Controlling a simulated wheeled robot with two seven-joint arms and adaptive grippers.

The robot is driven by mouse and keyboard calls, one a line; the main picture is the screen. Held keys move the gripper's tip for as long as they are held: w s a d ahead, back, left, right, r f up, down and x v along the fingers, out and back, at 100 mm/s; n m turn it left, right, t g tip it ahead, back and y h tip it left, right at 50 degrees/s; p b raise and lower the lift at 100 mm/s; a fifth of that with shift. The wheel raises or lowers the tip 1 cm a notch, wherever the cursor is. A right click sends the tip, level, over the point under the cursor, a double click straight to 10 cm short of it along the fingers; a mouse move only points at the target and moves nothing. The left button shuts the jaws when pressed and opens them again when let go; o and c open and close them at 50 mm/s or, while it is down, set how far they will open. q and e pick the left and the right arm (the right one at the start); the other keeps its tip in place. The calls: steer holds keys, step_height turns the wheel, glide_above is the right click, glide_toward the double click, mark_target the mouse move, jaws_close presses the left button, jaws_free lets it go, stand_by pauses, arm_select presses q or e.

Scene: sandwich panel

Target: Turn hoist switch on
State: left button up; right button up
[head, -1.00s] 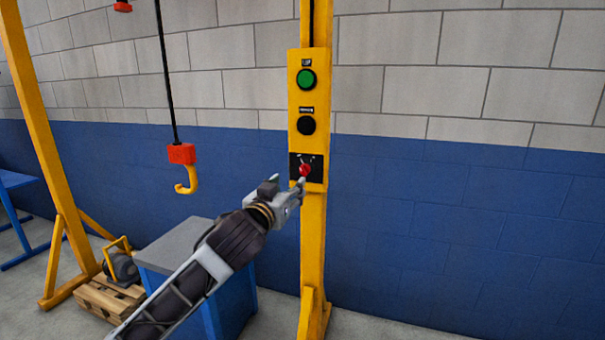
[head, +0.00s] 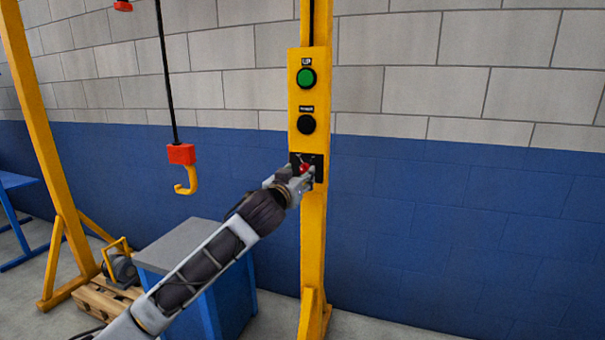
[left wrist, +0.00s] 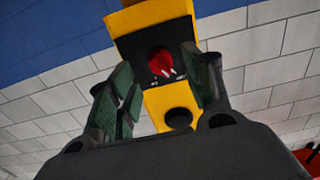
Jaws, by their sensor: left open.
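The hoist switch (head: 304,168) is a red knob on a black plate (head: 319,160) low on the yellow control panel (head: 295,95). My left gripper (head: 302,177) is at the knob and partly covers it in the head view. In the left wrist view the red knob (left wrist: 161,61) shows between the two open fingers of my left gripper (left wrist: 160,80). I cannot tell whether a finger touches the knob. White marks show beside the knob, but its setting is not clear. My right gripper is not in view.
Above the switch are a green button (head: 307,77) labelled UP and a black button (head: 307,124). A yellow hook with a red block (head: 182,154) hangs to the left. A blue cabinet (head: 230,300) stands below my left arm. The wall right of the post is clear.

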mark_target(302, 171)
arm_select(q)
steer(key=shift+w+d, duration=0.2)
steer(key=shift+w, duration=0.5)
steer(key=shift+x, duration=0.85)
steer(key=shift+w+d, duration=0.15)
steer(key=shift+w, duration=0.2)
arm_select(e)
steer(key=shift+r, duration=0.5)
arm_select(q)
steer(key=c, duration=1.1)
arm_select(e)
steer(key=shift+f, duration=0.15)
arm_select(q)
steer(key=shift+o, duration=0.2)
